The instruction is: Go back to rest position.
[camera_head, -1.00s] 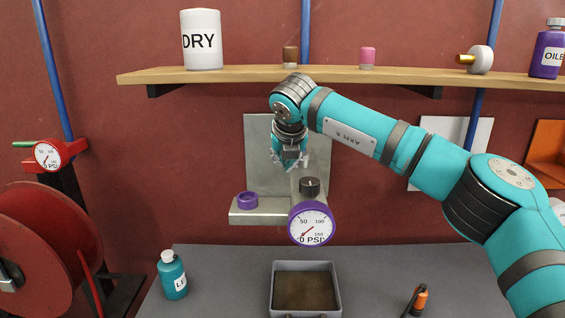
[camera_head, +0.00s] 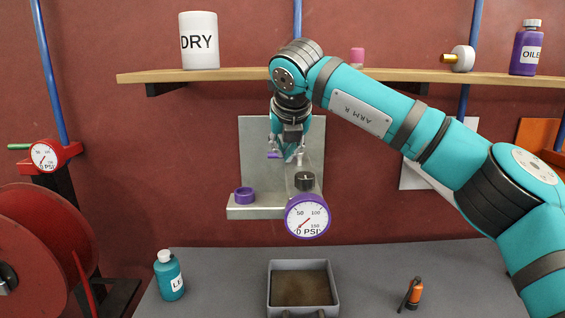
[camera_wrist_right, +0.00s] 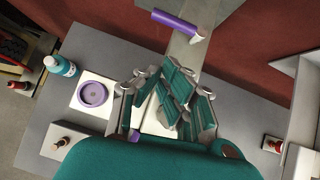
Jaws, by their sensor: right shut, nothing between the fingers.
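My right gripper (camera_head: 289,155) hangs pointing down in front of the grey metal bracket on the wall, above the purple gauge (camera_head: 307,217). It also shows in the right wrist view (camera_wrist_right: 168,100), where its teal fingers are shut with nothing between them. The grey bracket (camera_head: 252,212) carries a purple ring (camera_head: 244,195) on the left of its ledge and a black cap (camera_head: 305,181) above the gauge. A purple cylinder with a pale tip (camera_wrist_right: 176,22) is on the bracket's upright plate and is partly hidden by the gripper in the head view. My left gripper is not in view.
A wooden shelf (camera_head: 215,75) runs behind my right arm, bearing a white DRY canister (camera_head: 199,42) and bottles. On the grey table (camera_head: 225,275) stand a teal bottle (camera_head: 169,277), a grey tray (camera_head: 303,311) and a small orange item (camera_head: 415,293). A red reel (camera_head: 40,235) is left.

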